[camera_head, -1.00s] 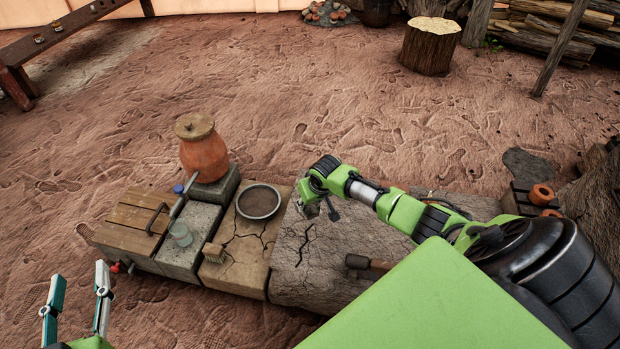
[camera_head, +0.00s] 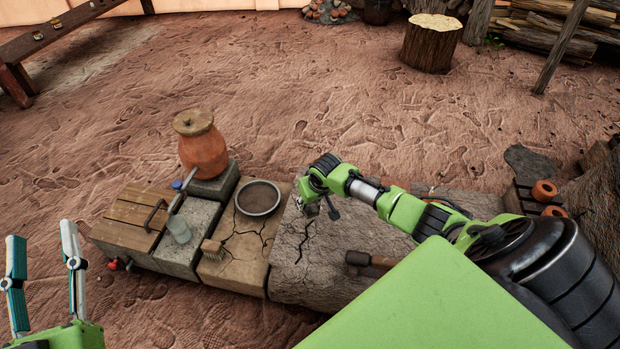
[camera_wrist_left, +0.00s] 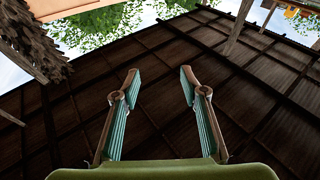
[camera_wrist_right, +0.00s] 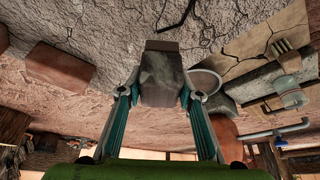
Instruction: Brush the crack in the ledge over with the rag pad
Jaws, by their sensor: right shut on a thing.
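The ledge (camera_head: 335,265) is a rough grey slab, and a dark jagged crack (camera_head: 305,238) runs down its left part. The crack also shows in the right wrist view (camera_wrist_right: 178,18), beyond the pad. My right gripper (camera_head: 309,207) is above the ledge, near the crack's upper end. In the right wrist view it is shut on the rag pad (camera_wrist_right: 163,78), a grey mottled block with a brownish end. I cannot tell whether the pad touches the ledge. My left gripper (camera_head: 45,258) is open and empty, off to the left; the left wrist view (camera_wrist_left: 160,80) shows its fingers apart.
Left of the ledge, a cracked tan slab bears a round dish (camera_head: 258,199) and a brush (camera_head: 212,249). A dark-headed tool (camera_head: 358,259) lies on the ledge right of the crack.

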